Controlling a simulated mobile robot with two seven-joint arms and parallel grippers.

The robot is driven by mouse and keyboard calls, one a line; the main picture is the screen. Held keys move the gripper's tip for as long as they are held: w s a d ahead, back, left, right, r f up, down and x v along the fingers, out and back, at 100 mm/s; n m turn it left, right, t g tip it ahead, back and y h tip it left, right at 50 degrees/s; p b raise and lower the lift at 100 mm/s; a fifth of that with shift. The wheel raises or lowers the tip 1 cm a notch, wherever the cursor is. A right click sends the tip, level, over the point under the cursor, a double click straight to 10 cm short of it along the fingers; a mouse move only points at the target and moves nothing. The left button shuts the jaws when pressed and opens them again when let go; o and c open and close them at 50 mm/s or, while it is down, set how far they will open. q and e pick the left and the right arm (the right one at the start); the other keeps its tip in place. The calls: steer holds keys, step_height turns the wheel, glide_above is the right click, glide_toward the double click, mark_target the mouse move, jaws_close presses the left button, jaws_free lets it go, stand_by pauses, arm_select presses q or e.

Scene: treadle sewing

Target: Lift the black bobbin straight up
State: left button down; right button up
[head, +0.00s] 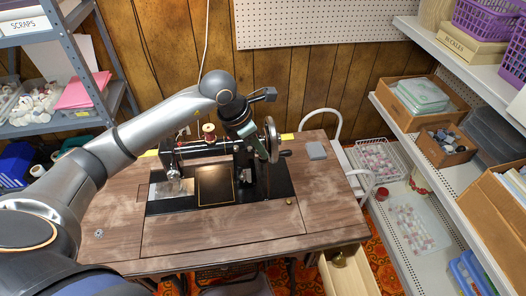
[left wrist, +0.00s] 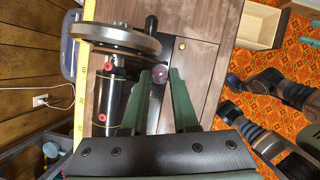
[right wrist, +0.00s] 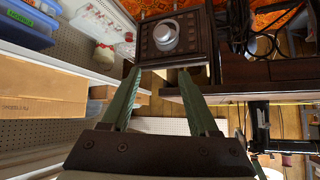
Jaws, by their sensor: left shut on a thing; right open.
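The black bobbin (left wrist: 158,74) is a small dark round piece with a reddish-purple middle, seen end-on in the left wrist view. It sits between the fingertips of my left gripper (left wrist: 161,80), which is shut on it. The bobbin is beside the handwheel (left wrist: 117,38) of the black sewing machine. In the head view my left gripper (head: 247,133) points down behind the machine arm, close to the handwheel (head: 269,140), and the bobbin is hidden. I cannot tell whether it touches the machine. My right gripper (right wrist: 160,80) is open and empty, with its fingers apart.
A red thread spool (head: 208,130) stands on the machine, left of my left gripper. A shelf unit (head: 425,140) lines the right side. An open drawer (head: 347,275) sticks out below.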

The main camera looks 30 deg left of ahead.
arm_select(q)
steer(key=shift+r, duration=0.1)
steer(key=shift+r, duration=0.5)
step_height(320, 180, up, 2)
steer(key=shift+r+b, duration=0.1)
steer(key=shift+b, duration=0.45)
steer(key=s+d+r, duration=0.6)
steer(key=s+r, duration=0.6)
steer(key=shift+s+d, duration=0.15)
steer(key=shift+d, duration=0.25)
